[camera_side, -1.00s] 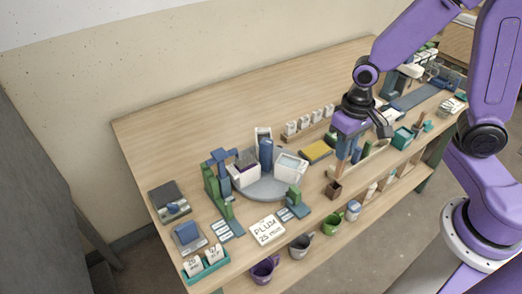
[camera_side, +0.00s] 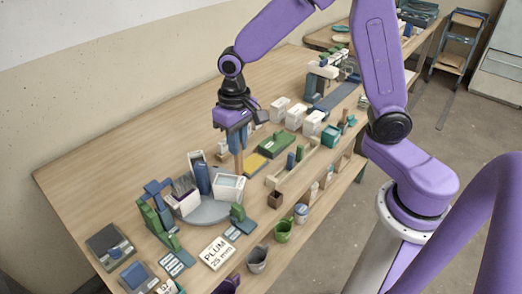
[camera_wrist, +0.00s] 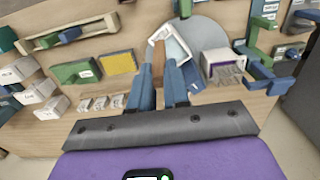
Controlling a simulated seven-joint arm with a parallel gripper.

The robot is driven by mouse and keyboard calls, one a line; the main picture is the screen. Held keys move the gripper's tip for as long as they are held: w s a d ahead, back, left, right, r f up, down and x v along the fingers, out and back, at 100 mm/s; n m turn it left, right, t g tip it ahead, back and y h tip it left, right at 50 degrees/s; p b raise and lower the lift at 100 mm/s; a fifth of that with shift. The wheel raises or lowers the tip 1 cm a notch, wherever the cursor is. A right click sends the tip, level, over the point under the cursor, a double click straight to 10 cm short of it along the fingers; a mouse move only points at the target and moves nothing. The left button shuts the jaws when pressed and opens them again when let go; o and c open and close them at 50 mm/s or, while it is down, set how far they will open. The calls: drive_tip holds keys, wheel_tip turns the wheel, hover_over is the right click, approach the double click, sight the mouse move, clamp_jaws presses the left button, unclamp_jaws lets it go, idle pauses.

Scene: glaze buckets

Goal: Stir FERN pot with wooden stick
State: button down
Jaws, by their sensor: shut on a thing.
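My gripper (camera_side: 238,146) is shut on a wooden stick (camera_side: 239,163) that points down. In the wrist view, part of the stick (camera_wrist: 158,62) shows between my blue fingers (camera_wrist: 160,88). A grey round turntable (camera_side: 208,211) carries white square pots. The open white pot (camera_side: 229,186) on its right side is nearest my gripper and lies just past the fingertips in the wrist view (camera_wrist: 176,42). Another pot (camera_side: 183,200) with a purple band stands at the left, and a tall blue piece (camera_side: 202,178) stands between. I cannot read FERN on any pot.
A yellow pad (camera_side: 256,163) and a green block (camera_side: 277,145) lie right of my gripper. Green and blue stands (camera_side: 158,210) are left of the turntable. A PLUM card (camera_side: 217,252) lies in front. The table's back left is bare.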

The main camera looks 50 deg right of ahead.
sight(205, 180)
drive_tip(key=shift+w+a+f, duration=0.4)
drive_tip(key=shift+w+a, duration=0.15)
drive_tip(key=shift+w, duration=0.25)
drive_tip(key=shift+w+a+f, duration=0.4)
drive_tip(key=shift+w+a, duration=0.1)
drive_tip(key=shift+w, duration=0.25)
drive_tip(key=shift+f, duration=0.1)
wheel_tip(205, 180, down, 6)
idle(0.8)
drive_tip(key=shift+f, duration=0.1)
drive_tip(key=shift+a, duration=0.15)
